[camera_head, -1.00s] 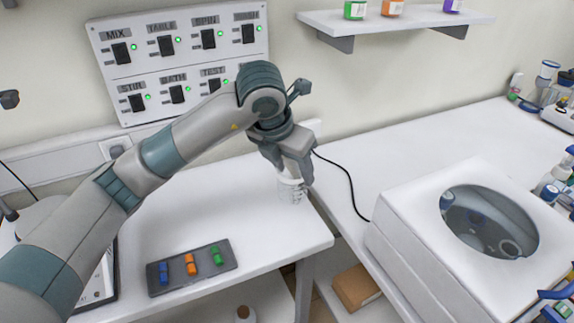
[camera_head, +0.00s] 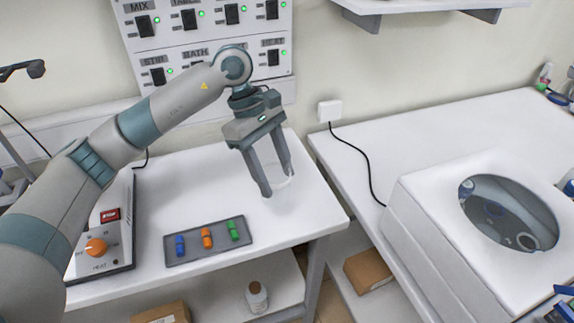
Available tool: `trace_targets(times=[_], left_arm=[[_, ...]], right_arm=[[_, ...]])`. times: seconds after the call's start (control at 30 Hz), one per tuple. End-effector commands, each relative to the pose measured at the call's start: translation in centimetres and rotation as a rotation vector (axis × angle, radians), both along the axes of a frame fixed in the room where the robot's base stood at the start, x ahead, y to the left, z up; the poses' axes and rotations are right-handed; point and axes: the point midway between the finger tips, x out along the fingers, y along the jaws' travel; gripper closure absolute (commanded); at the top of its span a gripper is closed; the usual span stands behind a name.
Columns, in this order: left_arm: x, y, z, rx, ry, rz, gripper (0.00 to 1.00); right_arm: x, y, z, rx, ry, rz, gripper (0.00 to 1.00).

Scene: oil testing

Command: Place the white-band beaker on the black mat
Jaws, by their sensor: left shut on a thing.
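My left gripper (camera_head: 277,181) is shut on a clear glass beaker (camera_head: 282,183), near the back right of the left white table. The beaker looks upright and low, at or just above the tabletop; I cannot tell whether it touches. It is faint against the white, partly hidden by the fingers, and its band colour is not clear. A dark grey flat mat or tray (camera_head: 218,250) lies at the table's front, left of the gripper, with blue, orange and green pieces on it. I see no other black mat.
A heater with an orange knob (camera_head: 95,247) stands left of the dark tray. A white machine with a round window (camera_head: 480,260) is on the right bench, beyond a gap. A switch panel (camera_head: 205,40) is on the wall. Tabletop between gripper and tray is clear.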

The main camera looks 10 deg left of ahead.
Motion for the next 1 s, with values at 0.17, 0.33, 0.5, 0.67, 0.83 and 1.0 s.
trace_targets(times=[0.17,0.33,0.5,0.67,0.83,1.0], left_arm=[[-1.3,1.5,-0.1,0.003,0.001,-0.328,0.72],[-2.8,3.0,0.0,0.003,0.000,-0.665,0.72],[-4.1,4.3,0.2,0.003,0.000,-0.951,0.72],[-4.8,5.0,0.4,0.002,-0.002,-1.114,0.72],[-5.0,5.2,0.4,0.000,-0.003,-1.169,0.72],[-5.0,5.2,0.4,0.000,-0.003,-1.170,0.72]], right_arm=[[0.0,0.0,0.0,0.000,0.000,0.000,0.69],[0.0,0.0,0.0,0.001,-0.001,0.001,0.69],[0.0,0.1,0.0,0.001,-0.001,0.001,0.69],[0.0,0.1,0.0,0.001,-0.001,0.001,0.69],[0.1,0.1,0.0,0.001,-0.001,0.001,0.69],[0.1,0.1,0.0,0.001,-0.001,0.001,0.69]])
